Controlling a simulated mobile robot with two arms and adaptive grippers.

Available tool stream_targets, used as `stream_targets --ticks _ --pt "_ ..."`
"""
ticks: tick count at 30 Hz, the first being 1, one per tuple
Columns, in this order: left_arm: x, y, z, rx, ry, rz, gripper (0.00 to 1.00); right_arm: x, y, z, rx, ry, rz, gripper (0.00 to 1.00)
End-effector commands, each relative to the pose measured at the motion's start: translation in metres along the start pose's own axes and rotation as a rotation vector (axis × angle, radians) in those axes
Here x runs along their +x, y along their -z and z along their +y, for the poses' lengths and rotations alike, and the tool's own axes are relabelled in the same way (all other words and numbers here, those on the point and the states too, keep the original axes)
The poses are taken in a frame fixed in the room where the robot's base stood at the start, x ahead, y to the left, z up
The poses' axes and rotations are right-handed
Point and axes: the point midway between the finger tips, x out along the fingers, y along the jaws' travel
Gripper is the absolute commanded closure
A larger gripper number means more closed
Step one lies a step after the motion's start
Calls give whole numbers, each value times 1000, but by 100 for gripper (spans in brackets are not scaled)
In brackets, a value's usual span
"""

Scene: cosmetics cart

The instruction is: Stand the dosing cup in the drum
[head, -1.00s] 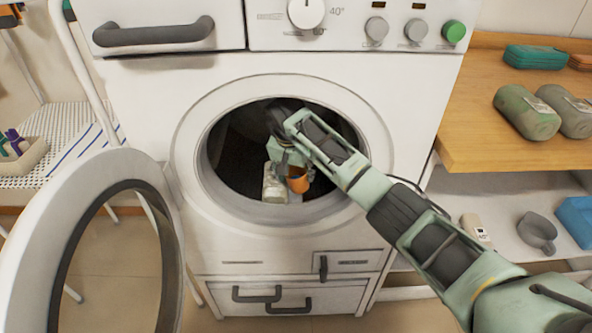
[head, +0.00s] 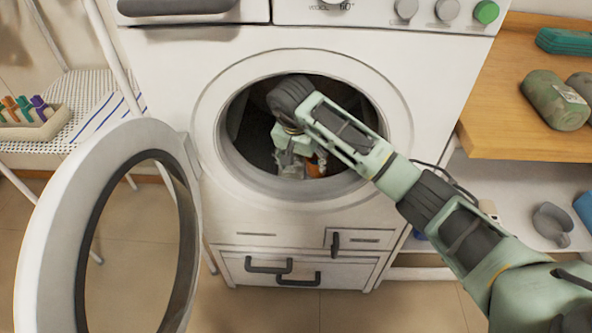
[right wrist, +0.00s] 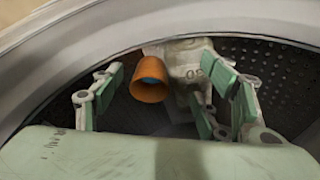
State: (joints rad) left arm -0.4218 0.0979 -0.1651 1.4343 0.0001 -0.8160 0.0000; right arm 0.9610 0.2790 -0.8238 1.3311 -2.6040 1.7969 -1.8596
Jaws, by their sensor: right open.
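The orange cup (head: 316,166), which I take as the dosing cup, is inside the washing machine's drum (head: 250,140). In the right wrist view the cup (right wrist: 150,80) is tilted, its open mouth facing the camera. My right gripper (head: 302,160) reaches through the round door opening. In the right wrist view its fingers (right wrist: 165,100) are spread apart, with the cup seen between them and not gripped. A pale item with dark marks (right wrist: 190,62) is beside and behind the cup; whether they touch is unclear. My forearm partly hides the drum. My left gripper is not in view.
The round door (head: 50,220) hangs open on the left. The opening's rim (head: 213,165) surrounds my right arm.

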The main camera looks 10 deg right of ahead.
Motion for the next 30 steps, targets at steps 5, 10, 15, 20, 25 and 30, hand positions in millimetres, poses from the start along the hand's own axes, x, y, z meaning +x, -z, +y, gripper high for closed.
stream_targets --ticks 5,10,15,20,25,30 --pt "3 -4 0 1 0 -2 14 -10 -32 1 -3 0 1 32" --pt "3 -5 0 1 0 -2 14 -15 -48 1 0 0 1 32" --pt "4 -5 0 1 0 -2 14 -16 -52 1 1 0 0 32" --pt "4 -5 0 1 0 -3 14 -16 -51 1 1 0 0 32" --pt "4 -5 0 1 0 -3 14 -16 -51 1 1 0 0 32" --pt "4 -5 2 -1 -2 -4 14 -16 -51 0 1 0 0 32"
